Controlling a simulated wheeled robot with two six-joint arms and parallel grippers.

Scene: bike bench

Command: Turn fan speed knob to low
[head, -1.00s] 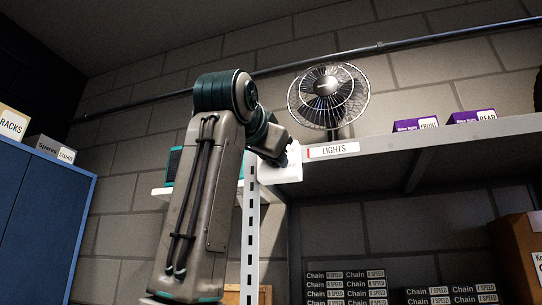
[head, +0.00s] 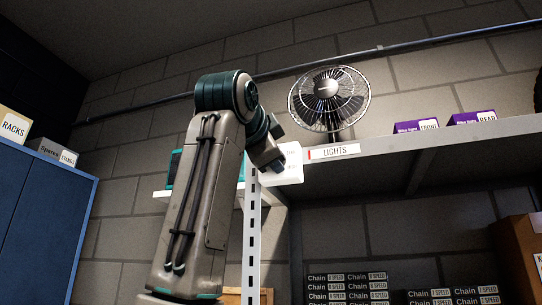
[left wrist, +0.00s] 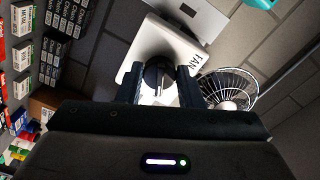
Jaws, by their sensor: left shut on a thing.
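The fan speed knob (left wrist: 158,76) is a dark round knob with a ridge, on a white control panel (left wrist: 150,45) marked FAN. In the left wrist view my left gripper (left wrist: 157,90) has one finger on each side of it and is shut on it. In the head view the white panel (head: 292,164) is at the shelf's left end, and my left gripper (head: 276,163) is up against it, hiding the knob. The panel's small markings are too blurred to read. My right gripper is not in view.
A wire-caged fan (head: 322,112) stands above the shelf (head: 420,146), right of the panel. Purple light boxes (head: 416,125) stand farther right. A white slotted post (head: 252,235) is below the panel. Chain boxes (head: 346,280) sit on the lower right. A blue cabinet (head: 45,205) is at left.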

